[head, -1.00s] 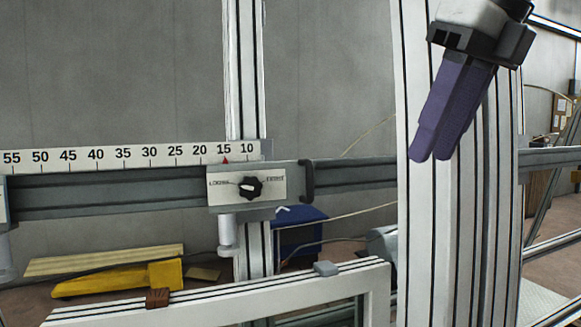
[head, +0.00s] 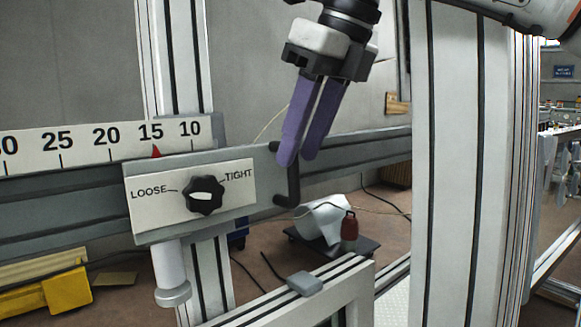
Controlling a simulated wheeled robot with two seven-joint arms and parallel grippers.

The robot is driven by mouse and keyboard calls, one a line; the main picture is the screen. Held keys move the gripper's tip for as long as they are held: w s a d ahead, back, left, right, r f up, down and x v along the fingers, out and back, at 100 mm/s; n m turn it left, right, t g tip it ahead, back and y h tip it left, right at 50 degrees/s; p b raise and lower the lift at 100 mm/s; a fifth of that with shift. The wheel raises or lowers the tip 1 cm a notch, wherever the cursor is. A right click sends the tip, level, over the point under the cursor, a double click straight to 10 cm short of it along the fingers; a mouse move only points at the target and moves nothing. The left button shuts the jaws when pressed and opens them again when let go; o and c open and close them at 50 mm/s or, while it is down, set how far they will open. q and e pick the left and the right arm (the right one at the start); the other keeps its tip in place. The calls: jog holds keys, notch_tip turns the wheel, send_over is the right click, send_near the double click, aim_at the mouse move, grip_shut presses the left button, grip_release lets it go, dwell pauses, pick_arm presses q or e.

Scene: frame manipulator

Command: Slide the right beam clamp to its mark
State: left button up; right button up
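The right beam clamp (head: 141,207) is a grey block on the horizontal grey beam (head: 350,151). Its white plate reads LOOSE and TIGHT around a black knob (head: 205,195); I cannot tell exactly where the knob points. A grey cylinder (head: 170,272) hangs below the clamp. A small red triangle (head: 155,151) stands just above it, at about 15 on the white scale (head: 85,143). A dark bent handle (head: 293,185) is at the clamp's right side. My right gripper (head: 300,162), with purple fingers slightly apart, is just above this handle; contact is unclear. My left gripper is out of view.
A wide upright post (head: 468,170) stands to the right of the clamp. A thinner upright (head: 179,60) runs behind the scale. A light frame with a grey block (head: 305,283) on top lies below. Yellow items (head: 40,295) lie at lower left.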

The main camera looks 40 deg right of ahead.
aim_at(293, 193)
jog(key=shift+x, duration=2.05)
grip_shut()
